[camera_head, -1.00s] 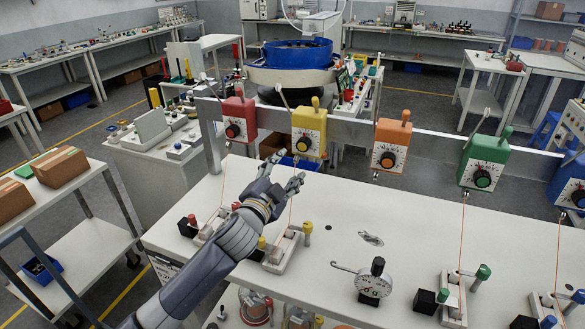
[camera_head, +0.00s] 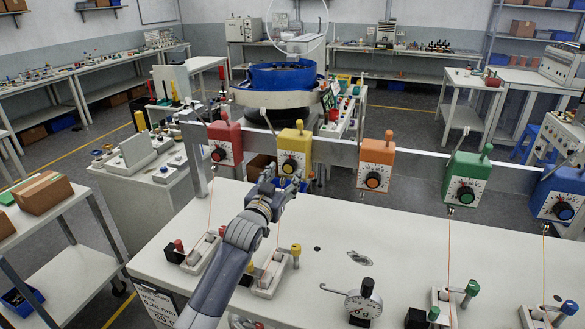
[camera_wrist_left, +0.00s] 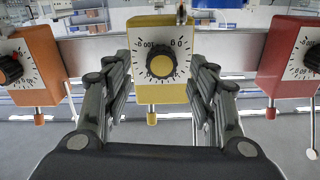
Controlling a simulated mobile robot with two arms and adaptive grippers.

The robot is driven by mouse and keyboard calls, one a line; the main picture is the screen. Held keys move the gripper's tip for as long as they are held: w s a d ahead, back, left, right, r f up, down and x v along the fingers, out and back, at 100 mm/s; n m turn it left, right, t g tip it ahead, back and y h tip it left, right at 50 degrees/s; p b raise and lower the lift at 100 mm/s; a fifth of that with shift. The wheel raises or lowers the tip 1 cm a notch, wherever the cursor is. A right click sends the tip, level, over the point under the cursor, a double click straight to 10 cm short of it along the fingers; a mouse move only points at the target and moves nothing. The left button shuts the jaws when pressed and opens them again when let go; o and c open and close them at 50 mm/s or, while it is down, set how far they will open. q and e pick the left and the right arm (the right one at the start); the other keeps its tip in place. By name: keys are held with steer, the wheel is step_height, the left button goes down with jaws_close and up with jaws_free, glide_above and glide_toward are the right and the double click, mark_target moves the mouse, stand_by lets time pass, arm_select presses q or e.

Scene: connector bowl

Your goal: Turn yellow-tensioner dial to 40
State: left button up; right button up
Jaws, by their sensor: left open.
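The yellow tensioner (camera_head: 294,150) hangs on the metal rail, with a white scale face and a dark dial (camera_head: 290,166) with a yellow centre. My left gripper (camera_head: 278,175) is just in front of and below the dial. In the left wrist view its open fingers (camera_wrist_left: 160,72) stand on either side of the yellow body, with nothing between them touching the dial that I can see. Exact finger depth is unclear. My right gripper is not in view.
A red tensioner (camera_head: 225,142) and an orange one (camera_head: 376,167) flank the yellow one on the rail. Green (camera_head: 467,180) and blue (camera_head: 560,192) tensioners hang further right. A round gauge (camera_head: 364,303) lies on the white bench (camera_head: 330,230). Thin threads run down to the bench.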

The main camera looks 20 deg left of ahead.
mark_target(289, 169)
arm_select(q)
steer(key=shift+w+p, duration=0.35)
steer(key=shift+w, duration=1.6)
